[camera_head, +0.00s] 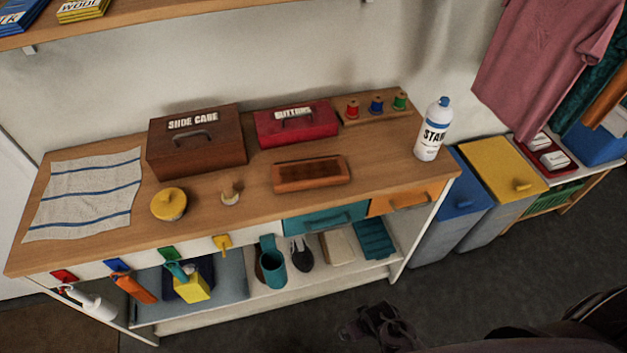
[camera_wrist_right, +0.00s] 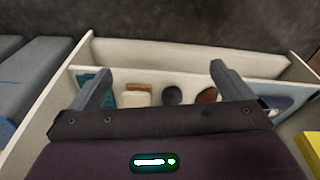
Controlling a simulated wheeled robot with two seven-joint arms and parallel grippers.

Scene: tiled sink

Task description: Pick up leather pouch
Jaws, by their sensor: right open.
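My right gripper (camera_head: 378,326) is dark and shows at the bottom of the head view, in front of the bench and apart from the brown piece. In the right wrist view its two grey fingers (camera_wrist_right: 161,72) are spread apart with nothing held. That view faces the lower shelf; the brown piece on the counter is not clear there. My left gripper is not in view.
The counter (camera_head: 390,160) also holds a brown SHOE CARE box (camera_head: 215,155), a red BUTTONS box (camera_head: 297,126), a yellow round tin (camera_head: 169,204), thread spools, a striped cloth (camera_head: 85,195) and a white bottle (camera_head: 432,132). Drawers and a loaded lower shelf are below. Bins (camera_head: 500,170) stand right.

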